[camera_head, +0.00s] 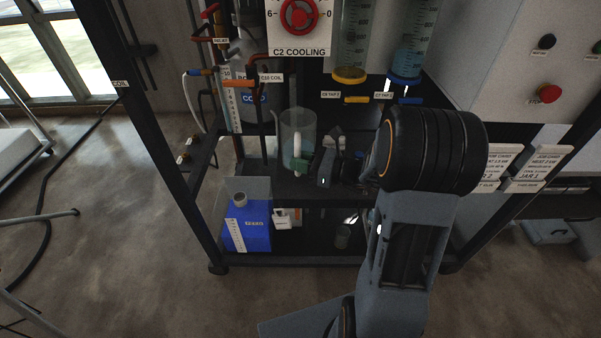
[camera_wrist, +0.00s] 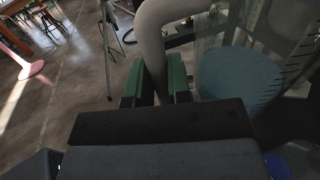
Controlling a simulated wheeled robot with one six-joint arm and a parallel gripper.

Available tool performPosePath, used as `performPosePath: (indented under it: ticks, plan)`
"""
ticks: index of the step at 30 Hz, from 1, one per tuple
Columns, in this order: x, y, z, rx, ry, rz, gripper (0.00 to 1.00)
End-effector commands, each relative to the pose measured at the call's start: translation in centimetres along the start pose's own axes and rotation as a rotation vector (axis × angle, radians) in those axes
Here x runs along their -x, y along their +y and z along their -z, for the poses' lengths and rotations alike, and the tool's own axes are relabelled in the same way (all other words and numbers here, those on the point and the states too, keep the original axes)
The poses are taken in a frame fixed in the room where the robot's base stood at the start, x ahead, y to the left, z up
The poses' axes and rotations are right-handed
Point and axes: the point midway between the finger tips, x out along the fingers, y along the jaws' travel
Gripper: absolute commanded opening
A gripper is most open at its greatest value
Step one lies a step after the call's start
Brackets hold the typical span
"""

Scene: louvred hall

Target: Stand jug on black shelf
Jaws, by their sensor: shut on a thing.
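The jug (camera_head: 306,122) is a clear cylinder with pale bluish liquid low inside. It looks upright over the black shelf (camera_head: 283,190), the middle level of the dark rack. I cannot tell whether its base touches the shelf. In the wrist view the green pads of my gripper (camera_wrist: 158,85) sit on both sides of the thick curved handle (camera_wrist: 151,35). The jug's marked clear wall and blue liquid (camera_wrist: 238,80) show right of it. My wrist hides part of the shelf.
A blue container (camera_head: 250,238) stands on the lower level. Two tall measuring tubes with a yellow base (camera_head: 349,75) and a blue base (camera_head: 404,80) stand behind. Pipes and a coil unit (camera_head: 254,97) crowd the left. A dark rack post (camera_head: 150,120) stands at left.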

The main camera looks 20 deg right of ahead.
Motion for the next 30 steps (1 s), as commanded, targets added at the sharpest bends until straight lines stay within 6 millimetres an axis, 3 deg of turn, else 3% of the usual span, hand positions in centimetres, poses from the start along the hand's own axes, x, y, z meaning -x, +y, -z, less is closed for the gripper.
performPosePath:
  ticks: [4, 10, 20, 27, 30]
  plan:
    - [-0.6, -2.5, 2.8, 0.000, -0.001, 0.000, 0.00]
    - [-1.0, -4.4, 4.9, 0.002, -0.002, 0.003, 0.00]
    - [-1.2, -5.5, 6.0, 0.003, -0.002, 0.004, 0.00]
    - [-1.3, -5.6, 9.0, 0.000, -0.003, 0.005, 0.00]
    - [-1.3, -5.6, 9.2, 0.004, -0.003, 0.005, 0.00]
